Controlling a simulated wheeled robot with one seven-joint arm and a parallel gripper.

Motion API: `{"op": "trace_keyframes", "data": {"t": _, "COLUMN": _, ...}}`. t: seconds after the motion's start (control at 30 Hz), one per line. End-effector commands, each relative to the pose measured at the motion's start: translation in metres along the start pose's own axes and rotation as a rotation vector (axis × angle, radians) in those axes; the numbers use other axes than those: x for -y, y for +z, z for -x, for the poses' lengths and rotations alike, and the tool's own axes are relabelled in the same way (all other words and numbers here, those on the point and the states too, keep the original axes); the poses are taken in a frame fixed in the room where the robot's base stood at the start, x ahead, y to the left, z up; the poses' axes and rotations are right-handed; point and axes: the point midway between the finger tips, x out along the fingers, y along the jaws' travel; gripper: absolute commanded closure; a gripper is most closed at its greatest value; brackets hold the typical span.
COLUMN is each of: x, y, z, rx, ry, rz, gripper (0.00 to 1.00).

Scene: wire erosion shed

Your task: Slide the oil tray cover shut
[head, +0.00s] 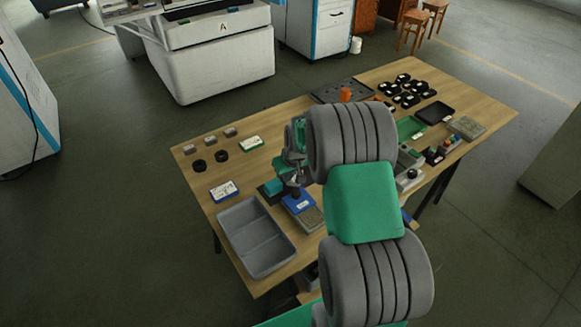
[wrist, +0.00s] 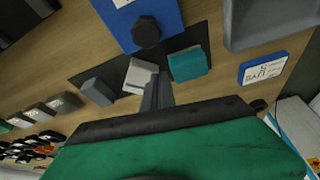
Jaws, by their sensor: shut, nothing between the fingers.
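The oil tray cover, a blue plate (head: 298,202) with a white label, lies on the table just in front of my gripper. A tan, speckled area (head: 312,219) shows beside it, apparently the uncovered part of the tray. In the wrist view the blue cover (wrist: 165,15) is at the top, with a black knob (wrist: 146,32) standing on it. My gripper (wrist: 156,88) is shut and empty, its fingers below the knob in the picture and apart from it. In the head view my gripper (head: 292,183) is partly hidden by my arm.
A dark mat (wrist: 120,62) holds a teal block (wrist: 188,64), a whitish block (wrist: 140,76) and a grey block (wrist: 98,92) close around my fingers. A grey two-part bin (head: 240,220) stands left of the cover. A white-and-blue label box (head: 223,191) lies behind the bin.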

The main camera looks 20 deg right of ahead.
Motion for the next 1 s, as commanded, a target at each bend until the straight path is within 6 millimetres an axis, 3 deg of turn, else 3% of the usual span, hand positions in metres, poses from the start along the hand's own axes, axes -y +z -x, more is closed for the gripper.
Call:
{"op": "trace_keyframes", "data": {"t": 0.03, "x": -0.001, "y": 0.009, "z": 0.011, "rx": 0.001, "ry": 0.001, "rz": -0.002, "gripper": 1.0}}
{"op": "trace_keyframes", "data": {"t": 0.2, "x": 0.0, "y": 0.031, "z": 0.016, "rx": 0.001, "ry": 0.0, "rz": 0.0, "gripper": 1.0}}
{"op": "trace_keyframes", "data": {"t": 0.67, "x": -0.001, "y": 0.04, "z": 0.017, "rx": 0.0, "ry": 0.0, "rz": -0.001, "gripper": 1.0}}
{"op": "trace_keyframes", "data": {"t": 1.0, "x": -0.011, "y": 0.1, "z": 0.039, "rx": 0.001, "ry": 0.001, "rz": -0.002, "gripper": 1.0}}
